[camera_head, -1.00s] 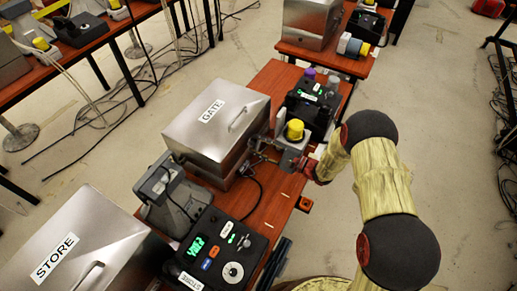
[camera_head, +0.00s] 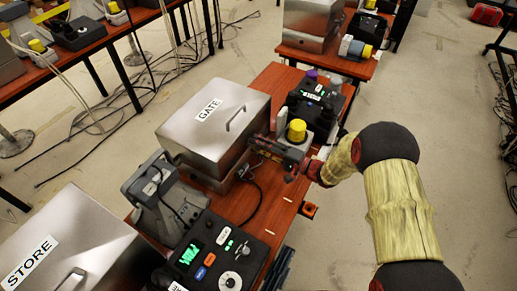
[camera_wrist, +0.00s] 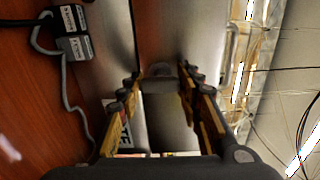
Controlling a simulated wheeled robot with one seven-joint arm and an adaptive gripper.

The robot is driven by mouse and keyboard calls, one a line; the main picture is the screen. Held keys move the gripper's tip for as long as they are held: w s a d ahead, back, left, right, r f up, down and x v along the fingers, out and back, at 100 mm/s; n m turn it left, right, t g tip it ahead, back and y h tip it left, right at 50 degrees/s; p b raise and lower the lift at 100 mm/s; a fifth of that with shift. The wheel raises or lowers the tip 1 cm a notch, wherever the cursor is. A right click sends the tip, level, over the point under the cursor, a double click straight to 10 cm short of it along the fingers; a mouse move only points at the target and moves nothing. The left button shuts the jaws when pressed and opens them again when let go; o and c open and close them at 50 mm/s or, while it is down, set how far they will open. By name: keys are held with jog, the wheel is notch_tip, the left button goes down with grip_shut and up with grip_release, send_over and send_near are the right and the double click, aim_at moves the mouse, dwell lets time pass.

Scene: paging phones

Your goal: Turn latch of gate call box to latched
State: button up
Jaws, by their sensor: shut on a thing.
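The gate call box is a silver metal box (camera_head: 188,128) with a GATE label and a handle on its lid, shut, on the red-brown table. My gripper (camera_head: 256,143) is at the box's right-hand side in the head view and hides the latch there. In the wrist view my gripper's fingers (camera_wrist: 163,88) stand on both sides of a small grey metal piece (camera_wrist: 163,72), which seems to be the latch. Its exact turn cannot be read.
A yellow-topped device (camera_head: 297,131) and a black phone (camera_head: 310,102) stand close beyond my gripper. A STORE box (camera_head: 85,240) and a black keypad phone (camera_head: 245,262) are nearer.

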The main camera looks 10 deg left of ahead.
jog(key=shift+s+f, duration=0.1)
dwell(0.5)
jog(key=o, duration=1.2)
jog(key=shift+c, duration=0.2)
jog(key=shift+o, duration=0.2)
jog(key=shift+d, duration=0.1)
jog(key=v, duration=1.1)
jog(key=shift+s+d, duration=0.15)
jog(key=shift+d, duration=0.2)
